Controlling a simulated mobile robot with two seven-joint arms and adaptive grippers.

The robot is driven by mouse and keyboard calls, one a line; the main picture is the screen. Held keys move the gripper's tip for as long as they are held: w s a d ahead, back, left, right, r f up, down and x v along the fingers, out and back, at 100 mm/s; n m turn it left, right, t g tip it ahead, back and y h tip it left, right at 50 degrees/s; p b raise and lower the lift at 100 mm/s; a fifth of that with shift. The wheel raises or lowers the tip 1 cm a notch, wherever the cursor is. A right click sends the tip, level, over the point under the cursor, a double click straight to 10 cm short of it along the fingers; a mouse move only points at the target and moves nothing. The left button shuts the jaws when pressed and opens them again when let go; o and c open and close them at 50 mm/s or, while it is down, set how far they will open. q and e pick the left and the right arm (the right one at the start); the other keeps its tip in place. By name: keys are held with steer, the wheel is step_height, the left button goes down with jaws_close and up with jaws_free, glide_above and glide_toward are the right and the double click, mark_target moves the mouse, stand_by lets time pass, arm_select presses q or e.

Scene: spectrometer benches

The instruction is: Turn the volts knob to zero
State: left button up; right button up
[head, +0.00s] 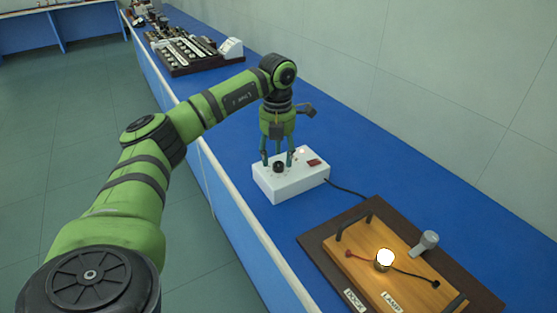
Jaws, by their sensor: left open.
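A white power supply box (293,183) sits on the blue bench, with a black knob (279,167) on its top. A red switch (314,162) and a small lit spot are also on the top face; I cannot read any label or the knob's setting. My left gripper (278,160) points down over the box from above. Its fingers are apart, one to each side of the knob, with their tips close to the box top. I cannot tell whether they touch the knob. My right gripper is not in view.
A wooden lamp board (369,261) with a glowing bulb (384,260) stands on a dark base at the front right, joined by a black cable (346,188). A rack of equipment (186,50) stands farther back. The blue bench (224,168) is clear beside the box.

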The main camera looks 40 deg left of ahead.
mark_target(278, 167)
arm_select(q)
steer(key=shift+f, duration=1.2)
jaws_close()
